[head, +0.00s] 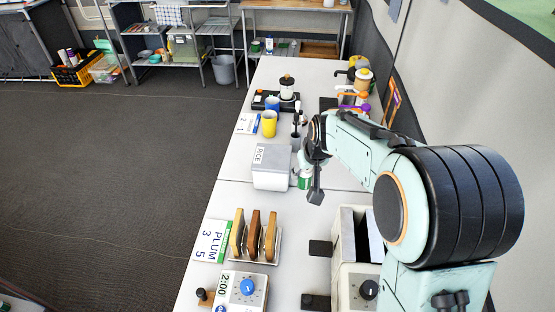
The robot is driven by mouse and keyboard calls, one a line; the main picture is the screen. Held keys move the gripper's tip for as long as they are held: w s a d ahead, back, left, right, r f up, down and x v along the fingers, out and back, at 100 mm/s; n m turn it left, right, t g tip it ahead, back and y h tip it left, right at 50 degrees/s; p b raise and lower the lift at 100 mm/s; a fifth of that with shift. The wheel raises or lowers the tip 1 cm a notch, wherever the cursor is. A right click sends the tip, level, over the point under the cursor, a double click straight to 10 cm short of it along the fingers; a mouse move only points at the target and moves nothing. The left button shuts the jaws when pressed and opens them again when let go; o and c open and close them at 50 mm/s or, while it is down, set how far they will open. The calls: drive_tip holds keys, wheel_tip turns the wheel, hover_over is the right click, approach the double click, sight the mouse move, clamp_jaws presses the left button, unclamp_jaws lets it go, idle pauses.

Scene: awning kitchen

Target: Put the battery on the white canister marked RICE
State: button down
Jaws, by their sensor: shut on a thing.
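The white canister marked RICE (270,181) stands on the table, left of my gripper, with a flat grey top and its label toward the left. My gripper (309,184) points down just right of the canister, apart from its top in this view. It is shut on a small green and white thing, which looks like the battery (304,182). The dark fingers partly hide it. I cannot tell from this view how high it is above the table.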

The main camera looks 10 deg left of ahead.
wheel_tip(320, 180, up, 5)
drive_tip(key=a, duration=0.3)
approach(280, 160)
drive_tip(key=shift+w+a+f+n, duration=0.1)
drive_tip(key=shift+w+n, duration=0.1)
drive_tip(key=shift+w, duration=0.15)
drive_tip(key=shift+w+a+f+n, duration=0.1)
drive_tip(key=shift+w+f+n, duration=0.1)
drive_tip(key=shift+w, duration=0.1)
drive_tip(key=shift+w+a+f, duration=0.1)
drive_tip(key=shift+w+f, duration=0.25)
drive_tip(key=shift+f, duration=1.55)
drive_tip(key=c, duration=0.7)
unclamp_jaws()
drive_tip(key=shift+f, duration=0.15)
